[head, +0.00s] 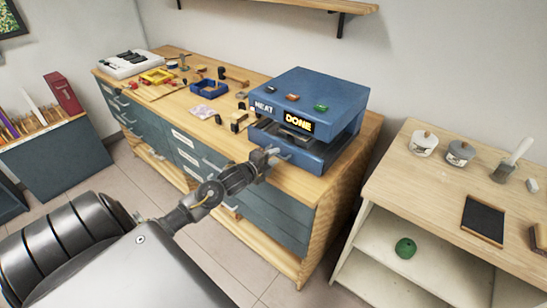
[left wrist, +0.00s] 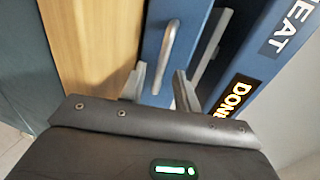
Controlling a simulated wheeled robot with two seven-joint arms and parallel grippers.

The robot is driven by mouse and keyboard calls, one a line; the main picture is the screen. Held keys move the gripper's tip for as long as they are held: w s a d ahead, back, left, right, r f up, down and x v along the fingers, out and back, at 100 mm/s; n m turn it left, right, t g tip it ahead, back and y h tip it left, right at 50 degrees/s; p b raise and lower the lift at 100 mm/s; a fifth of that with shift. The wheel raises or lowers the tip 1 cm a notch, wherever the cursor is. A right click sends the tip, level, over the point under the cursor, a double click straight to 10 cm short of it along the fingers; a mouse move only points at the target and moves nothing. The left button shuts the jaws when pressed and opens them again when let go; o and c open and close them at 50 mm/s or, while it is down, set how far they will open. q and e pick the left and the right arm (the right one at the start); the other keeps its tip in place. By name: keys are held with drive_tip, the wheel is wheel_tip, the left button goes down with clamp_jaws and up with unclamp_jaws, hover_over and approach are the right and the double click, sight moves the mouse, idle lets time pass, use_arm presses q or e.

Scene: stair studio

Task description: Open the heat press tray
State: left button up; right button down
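The blue heat press (head: 316,95) stands on the right end of the wooden workbench. Its front carries a HEAT label and a lit DONE display (head: 299,122). Below the display is the blue tray (head: 306,155), with a dark gap above it. My left gripper (head: 270,155) is at the tray's front, partly covering it. In the left wrist view, the grey bar handle (left wrist: 170,50) stands on the tray's blue front. My left gripper's two fingers (left wrist: 160,88) are apart, with the handle's near end between them; contact cannot be told. My right gripper is not in view.
The workbench (head: 205,103) holds a blue bin (head: 208,89), a yellow tray (head: 156,76) and small tools left of the press. A pale shelf unit (head: 400,190) stands at the right, with jars, a brush and a dark pad. Open floor lies in front of the workbench.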

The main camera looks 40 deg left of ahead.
use_arm(q)
drive_tip(key=shift+w, duration=0.1)
clamp_jaws()
drive_tip(key=shift+d, duration=0.1)
idle(0.3)
